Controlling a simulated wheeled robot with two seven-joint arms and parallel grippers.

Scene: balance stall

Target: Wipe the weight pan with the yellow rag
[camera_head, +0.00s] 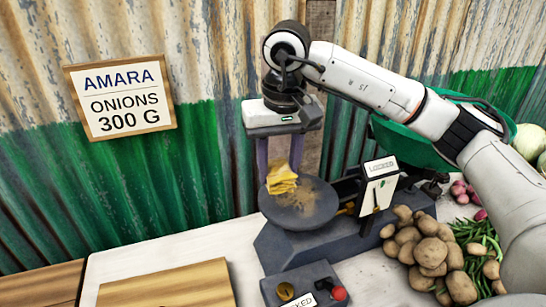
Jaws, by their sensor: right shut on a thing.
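The weight pan (300,216) is a dark round dish on the balance, with brown dirt smeared across its middle and right. My right gripper (280,167) points down over the pan's far left part. It is shut on the folded yellow rag (282,183), which hangs below the fingertips. The rag overlaps the pan's back edge in the picture; I cannot tell whether it touches the surface. My left gripper is not in view.
Potatoes (428,250), green beans (475,235) and a green bowl (408,146) are on the right. A wooden board (165,288) lies at front left. A small box with a red knob (339,293) stands in front.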

